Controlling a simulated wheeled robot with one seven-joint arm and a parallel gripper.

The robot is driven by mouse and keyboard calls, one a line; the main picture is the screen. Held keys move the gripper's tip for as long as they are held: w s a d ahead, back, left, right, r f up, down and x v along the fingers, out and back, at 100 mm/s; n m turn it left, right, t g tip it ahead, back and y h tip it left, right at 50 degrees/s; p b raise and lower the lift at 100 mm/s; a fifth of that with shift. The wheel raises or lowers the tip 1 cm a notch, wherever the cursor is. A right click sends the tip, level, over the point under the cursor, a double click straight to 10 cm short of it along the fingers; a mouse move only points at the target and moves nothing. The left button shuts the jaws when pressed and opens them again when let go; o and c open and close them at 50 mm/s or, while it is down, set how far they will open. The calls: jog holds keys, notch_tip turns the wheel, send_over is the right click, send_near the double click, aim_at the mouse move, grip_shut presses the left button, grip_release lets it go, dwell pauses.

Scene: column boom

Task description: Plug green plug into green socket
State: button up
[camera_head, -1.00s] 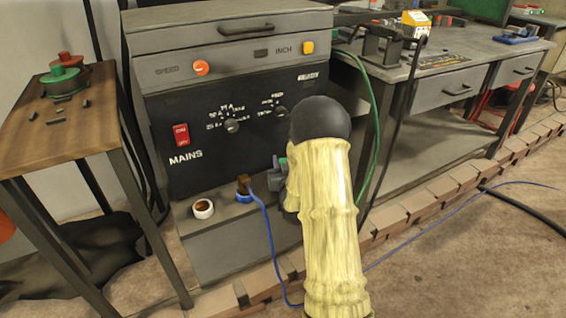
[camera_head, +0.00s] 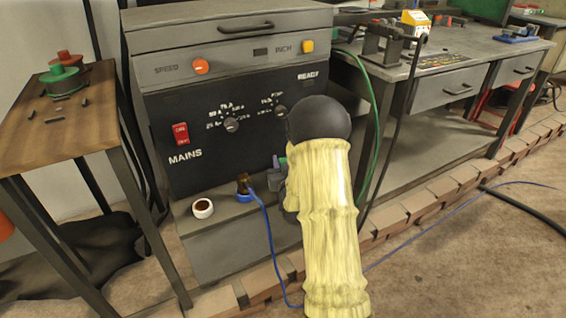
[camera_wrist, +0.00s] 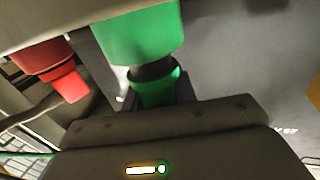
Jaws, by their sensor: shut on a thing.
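In the wrist view the green socket (camera_wrist: 138,38) hangs at the top middle as a wide green cylinder. The green plug (camera_wrist: 153,92), a smaller green ring with a dark band above it, is just below, close to my gripper body. My gripper (camera_wrist: 156,98) is shut on the green plug, with dark jaws at its sides. The plug is close to the socket and roughly in line; I cannot tell whether it has entered. In the head view my pale, ribbed arm hides most of my gripper (camera_head: 279,174); only a small patch of green shows beside it.
In the wrist view a red connector (camera_wrist: 45,58) is left of the green socket. In the head view a blue connector (camera_head: 244,195) with a blue cable and a white ring (camera_head: 203,208) sit on the cabinet ledge. A green cable (camera_head: 376,120) hangs right of my arm.

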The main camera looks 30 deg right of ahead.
jog(key=shift+f+b, duration=0.55)
jog(key=shift+f, duration=0.05)
dwell(0.3)
jog(key=o, duration=0.8)
jog(key=shift+c, duration=0.2)
jog(key=shift+s, duration=0.15)
jog(key=v, duration=0.8)
jog(key=shift+s+b, duration=0.25)
jog(key=shift+b, duration=0.1)
jog(key=shift+s+a+r+p, duration=0.15)
jog(key=shift+s+a+p, duration=0.2)
jog(key=shift+p, duration=0.7)
